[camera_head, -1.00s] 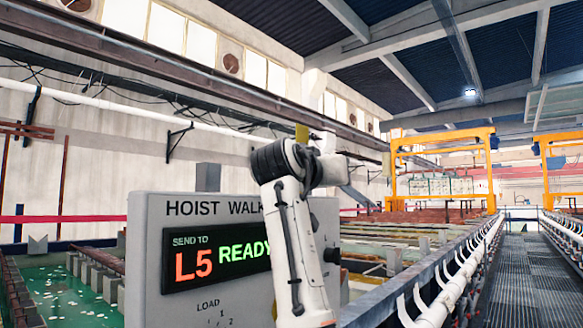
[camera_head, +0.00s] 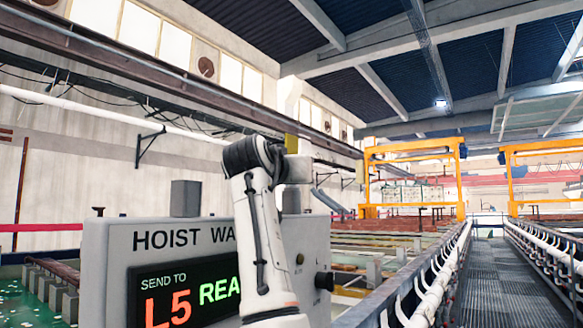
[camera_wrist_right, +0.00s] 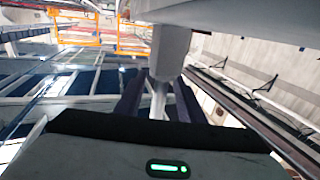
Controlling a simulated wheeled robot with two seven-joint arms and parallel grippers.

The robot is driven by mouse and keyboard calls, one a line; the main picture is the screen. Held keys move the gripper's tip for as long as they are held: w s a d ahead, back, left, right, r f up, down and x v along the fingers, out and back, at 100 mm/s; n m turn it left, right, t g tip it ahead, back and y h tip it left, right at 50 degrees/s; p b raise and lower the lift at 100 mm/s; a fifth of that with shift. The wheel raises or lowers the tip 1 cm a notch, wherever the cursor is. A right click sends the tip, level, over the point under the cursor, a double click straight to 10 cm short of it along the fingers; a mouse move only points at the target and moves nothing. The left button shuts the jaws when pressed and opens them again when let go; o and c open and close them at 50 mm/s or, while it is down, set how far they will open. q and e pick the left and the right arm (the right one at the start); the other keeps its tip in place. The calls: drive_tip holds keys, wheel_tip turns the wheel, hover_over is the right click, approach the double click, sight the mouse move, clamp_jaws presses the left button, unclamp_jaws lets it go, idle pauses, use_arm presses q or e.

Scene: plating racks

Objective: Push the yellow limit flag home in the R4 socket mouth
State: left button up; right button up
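I cannot make out the yellow limit flag or the R4 socket mouth in either view. A small yellow patch (camera_head: 291,141) shows just behind my right arm, but I cannot tell what it is. In the right wrist view, the two dark fingers of my right gripper (camera_wrist_right: 160,80) stand apart with a gap between them. A grey block (camera_wrist_right: 170,50) shows just beyond the fingertips; contact cannot be judged. In the head view, my arm hides the fingers. My left gripper is out of view.
A grey hoist console (camera_head: 110,270) stands close in front, its display (camera_head: 195,295) partly covered by my arm. A grey post (camera_head: 185,198) rises from its top, and a black knob (camera_head: 324,281) is at its right. A grated walkway (camera_head: 480,270) runs away at right.

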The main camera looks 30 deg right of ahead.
sight(296, 138)
drive_tip(key=shift+x, duration=1.2)
drive_tip(key=shift+a, duration=0.1)
clamp_jaws()
drive_tip(key=shift+r, duration=0.1)
wheel_tip(296, 138, up, 7)
drive_tip(key=shift+r, duration=1.35)
